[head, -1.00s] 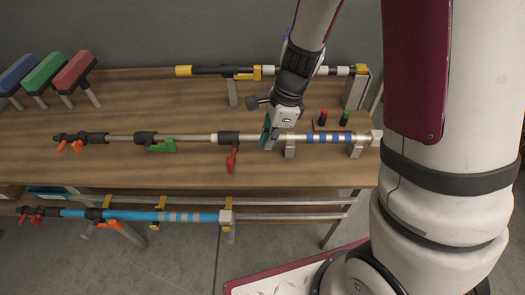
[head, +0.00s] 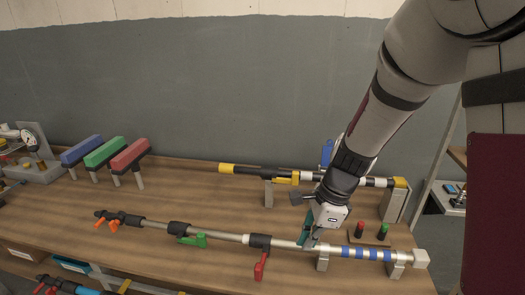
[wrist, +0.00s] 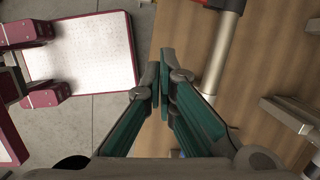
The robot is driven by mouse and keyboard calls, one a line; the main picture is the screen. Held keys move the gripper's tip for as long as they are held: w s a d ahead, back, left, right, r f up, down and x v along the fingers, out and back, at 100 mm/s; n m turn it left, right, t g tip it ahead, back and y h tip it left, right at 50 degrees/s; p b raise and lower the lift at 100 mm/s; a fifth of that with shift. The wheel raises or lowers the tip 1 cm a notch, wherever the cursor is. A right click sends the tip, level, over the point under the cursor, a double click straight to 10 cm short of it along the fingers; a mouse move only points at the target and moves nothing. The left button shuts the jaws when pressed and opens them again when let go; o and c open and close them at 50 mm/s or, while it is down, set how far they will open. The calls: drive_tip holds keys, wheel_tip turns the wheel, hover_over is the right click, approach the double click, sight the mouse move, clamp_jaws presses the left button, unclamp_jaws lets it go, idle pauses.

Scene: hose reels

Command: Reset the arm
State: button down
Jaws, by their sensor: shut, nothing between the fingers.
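My gripper (head: 307,236) is at the right part of the table, over the silver pole (head: 220,235). Its teal fingers are closed together with nothing between them. In the wrist view the fingertips of my gripper (wrist: 160,70) meet just left of the silver pole (wrist: 222,55), over the table's edge. I cannot tell whether they touch the pole. The pole lies level on supports and carries a green lever (head: 193,240), a red lever (head: 260,265) and blue bands (head: 366,253).
Behind lies a second pole with a yellow end (head: 227,169). A red and a green button (head: 382,231) stand right of my gripper. Blue, green and red blocks on legs (head: 105,152) stand at the left. The wooden table (head: 190,205) is bare between.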

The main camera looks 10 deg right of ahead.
drive_tip(key=s+d+r+n+t+h, duration=0.1)
drive_tip(key=s+r+n+t, duration=0.1)
drive_tip(key=s+r+n, duration=0.6)
drive_tip(key=s+d+r+n+t+h, duration=0.1)
drive_tip(key=s+d+r+n+t, duration=0.1)
drive_tip(key=s+r+n, duration=0.6)
wheel_tip(320, 180, up, 5)
drive_tip(key=n+t, duration=0.1)
drive_tip(key=n, duration=0.2)
drive_tip(key=shift+d+f+h, duration=0.15)
drive_tip(key=shift+d+h, duration=0.05)
drive_tip(key=shift+h, duration=0.2)
